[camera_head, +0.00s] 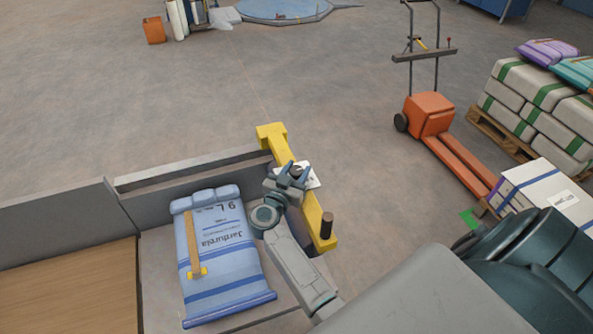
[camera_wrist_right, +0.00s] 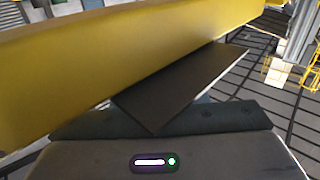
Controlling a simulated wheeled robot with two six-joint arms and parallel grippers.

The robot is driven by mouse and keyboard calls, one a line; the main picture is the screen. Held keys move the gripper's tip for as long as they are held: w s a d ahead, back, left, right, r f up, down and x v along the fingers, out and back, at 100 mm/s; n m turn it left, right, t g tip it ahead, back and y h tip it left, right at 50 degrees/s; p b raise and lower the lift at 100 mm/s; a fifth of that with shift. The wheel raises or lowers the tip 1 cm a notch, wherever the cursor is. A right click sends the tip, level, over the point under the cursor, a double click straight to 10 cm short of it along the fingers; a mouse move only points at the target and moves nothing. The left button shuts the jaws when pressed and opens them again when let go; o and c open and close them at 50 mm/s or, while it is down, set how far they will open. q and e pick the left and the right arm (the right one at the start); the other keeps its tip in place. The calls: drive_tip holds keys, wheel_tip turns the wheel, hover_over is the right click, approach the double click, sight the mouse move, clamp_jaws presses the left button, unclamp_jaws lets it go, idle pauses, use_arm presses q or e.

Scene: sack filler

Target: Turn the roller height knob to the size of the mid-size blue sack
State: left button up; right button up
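A light-blue sack (camera_head: 228,250) printed "9 L" and "Jardiruta" lies flat in the grey bed, left of a yellow beam (camera_head: 318,215). A white dial plate (camera_head: 313,176) sits on the beam and is partly covered by my right gripper (camera_head: 294,172). A small dark piece, likely the knob, shows between its fingers; its setting cannot be read. Whether the fingers grip it cannot be told. In the right wrist view the yellow beam (camera_wrist_right: 130,60) crosses close in front, with a dark slab-like part (camera_wrist_right: 180,88) below it; no knob shows there. My left gripper is not in view.
A yellow-ended bar (camera_head: 193,245) lies over the sack. A dark upright handle (camera_head: 327,226) stands at the beam's near end. A wooden surface (camera_head: 70,295) is at left. An orange pallet truck (camera_head: 430,113) and stacked sacks (camera_head: 545,100) stand right.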

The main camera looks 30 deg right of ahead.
drive_tip(key=shift+m+g+h+p, duration=0.35)
drive_tip(key=shift+m+g+h, duration=0.2)
drive_tip(key=shift+g, duration=0.25)
drive_tip(key=shift+m+g+h, duration=0.35)
drive_tip(key=shift+m+g, duration=0.4)
drive_tip(key=shift+g, duration=0.25)
drive_tip(key=shift+m+g+h+b, duration=0.4)
drive_tip(key=shift+m+g+b, duration=0.25)
drive_tip(key=shift+m+g, duration=1.25)
drive_tip(key=shift+g, duration=0.7)
drive_tip(key=shift+n, duration=0.3)
drive_tip(key=o, duration=0.9)
